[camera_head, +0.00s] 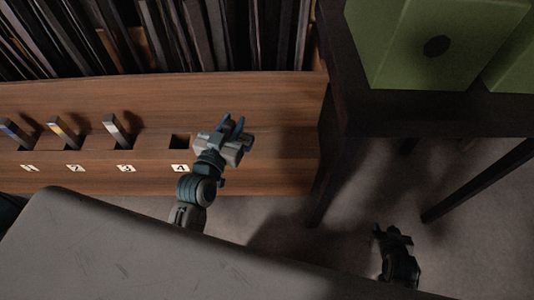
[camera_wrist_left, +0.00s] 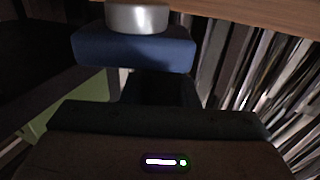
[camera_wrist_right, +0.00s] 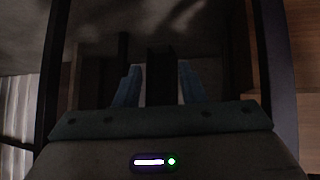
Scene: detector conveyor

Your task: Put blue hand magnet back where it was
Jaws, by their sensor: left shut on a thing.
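My left gripper (camera_head: 230,134) is above the wooden shelf ledge, just right of the dark empty square slot (camera_head: 180,141) labelled 4. It is shut on the blue hand magnet (camera_wrist_left: 135,50), a blue block with a silver round part, which fills the top middle of the left wrist view. The magnet is hard to tell from the gripper in the head view. My right gripper (camera_head: 392,236) is low at the right, over the floor. Its blue fingers are apart and empty in the right wrist view (camera_wrist_right: 160,85).
Slots 1 to 3 each hold an upright bar on the wooden ledge (camera_head: 240,178). Dark books or panels stand behind it. A dark table (camera_head: 430,118) with green boxes (camera_head: 410,55) stands at the right. A grey surface (camera_head: 130,250) fills the lower left.

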